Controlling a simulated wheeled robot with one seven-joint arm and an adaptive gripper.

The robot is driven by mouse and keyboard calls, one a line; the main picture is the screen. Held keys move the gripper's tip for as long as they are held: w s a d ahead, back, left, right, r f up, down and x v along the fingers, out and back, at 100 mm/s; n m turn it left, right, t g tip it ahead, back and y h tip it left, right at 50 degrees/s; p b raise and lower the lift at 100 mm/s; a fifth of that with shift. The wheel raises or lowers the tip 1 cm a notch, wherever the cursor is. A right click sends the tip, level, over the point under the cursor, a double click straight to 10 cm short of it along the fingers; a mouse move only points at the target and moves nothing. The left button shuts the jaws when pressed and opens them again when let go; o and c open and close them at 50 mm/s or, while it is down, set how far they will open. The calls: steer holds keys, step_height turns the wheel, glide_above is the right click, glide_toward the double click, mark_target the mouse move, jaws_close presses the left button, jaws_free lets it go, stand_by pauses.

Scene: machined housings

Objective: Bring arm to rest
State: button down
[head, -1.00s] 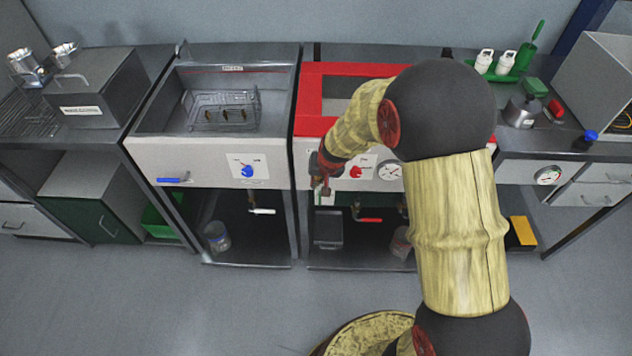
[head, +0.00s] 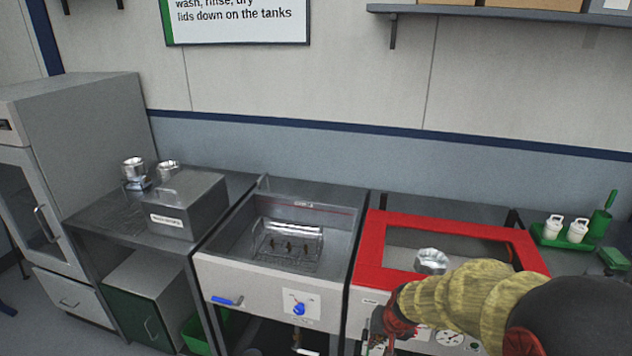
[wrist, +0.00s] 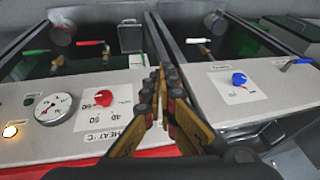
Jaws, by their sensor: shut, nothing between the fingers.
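My gripper (wrist: 164,75) points away from the camera in the wrist view, with its two fingers together and nothing between them. In that view it lies over the gap between the panel with a red knob (wrist: 103,97) and the panel with a blue knob (wrist: 239,79). In the head view my arm comes in from the lower right, bent in front of the red-rimmed tank (head: 368,262). The gripper end there is low, near that tank's front panel, and is partly cut off by the lower edge.
A grey tank (head: 215,242) holds a wire basket (head: 290,262) with several small parts. A silver part (head: 431,261) shows at the red-rimmed tank. A lidded grey box (head: 188,207) stands on the left bench. A green tray (head: 552,240) with white bottles is at right.

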steer(key=s+g, duration=0.2)
steer(key=s, duration=0.3)
steer(key=s+r+n+t, duration=0.1)
steer(key=s+r+t, duration=0.1)
steer(key=s+r, duration=0.7)
steer(key=s+r+n+t+h, duration=0.1)
steer(key=s+r+n, duration=0.1)
steer(key=s+r, duration=0.8)
step_height(320, 180, up, 4)
steer(key=shift+d+r+t, duration=0.15)
steer(key=shift+d+t, duration=0.1)
steer(key=shift+t, duration=0.15)
steer(key=c, duration=2.6)
jaws_free()
